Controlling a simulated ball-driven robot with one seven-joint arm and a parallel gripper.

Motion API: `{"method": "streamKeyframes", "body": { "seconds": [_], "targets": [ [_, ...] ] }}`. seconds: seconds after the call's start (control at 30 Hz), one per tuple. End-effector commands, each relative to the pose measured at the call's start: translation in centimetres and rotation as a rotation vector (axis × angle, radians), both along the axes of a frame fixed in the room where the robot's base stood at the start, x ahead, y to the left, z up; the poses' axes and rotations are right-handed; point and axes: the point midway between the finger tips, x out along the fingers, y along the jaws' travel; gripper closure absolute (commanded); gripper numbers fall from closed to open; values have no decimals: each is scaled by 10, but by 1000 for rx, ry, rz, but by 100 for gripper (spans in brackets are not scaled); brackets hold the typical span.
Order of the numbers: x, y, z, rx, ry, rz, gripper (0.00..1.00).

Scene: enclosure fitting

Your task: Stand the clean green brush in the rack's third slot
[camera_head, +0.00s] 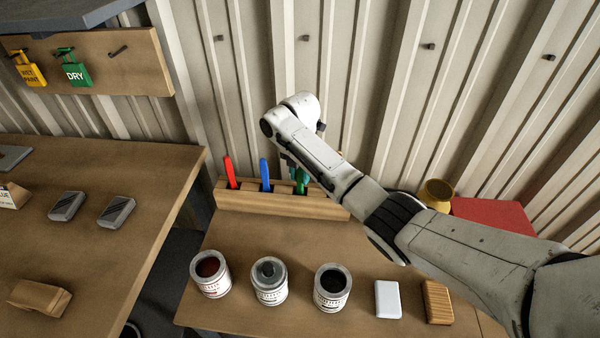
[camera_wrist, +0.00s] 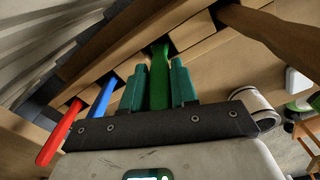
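The long wooden rack (camera_head: 285,204) stands at the back of the table against the ribbed wall. A red brush (camera_head: 230,172) stands in its left slot and a blue brush (camera_head: 264,174) in the one beside it. The green brush (camera_head: 301,181) stands upright at the third slot, its lower end at the rack; how deep it sits is hidden. My gripper (camera_wrist: 158,85) has its teal fingers on either side of the green brush's handle (camera_wrist: 159,85), close against it. In the head view my arm hides most of the gripper and the rack's right end.
Three paint tins (camera_head: 210,273) (camera_head: 269,281) (camera_head: 331,289), a white block (camera_head: 388,299) and a brown block (camera_head: 437,302) line the table's front. A yellow pot (camera_head: 436,194) and a red box (camera_head: 492,215) are behind my arm. Another table (camera_head: 100,230) is at left.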

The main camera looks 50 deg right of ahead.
Motion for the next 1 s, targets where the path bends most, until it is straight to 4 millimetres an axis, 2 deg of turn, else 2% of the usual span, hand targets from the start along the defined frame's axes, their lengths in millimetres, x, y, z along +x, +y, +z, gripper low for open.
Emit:
{"method": "streamKeyframes", "body": {
  "seconds": [0.03, 0.2, 0.43, 0.57, 0.77, 1.0],
  "targets": [
    [0, 0, 0, 0, 0, 0, 67],
    [0, 0, 0, 0, 0, 0, 52],
    [0, 0, 1, 0, 0, 0, 52],
    [1, 0, 9, 0, -3, 0, 52],
    [2, 0, 44, -1, -5, 0, 52],
    [1, 0, 97, -1, -3, 1, 52]
  ]
}}
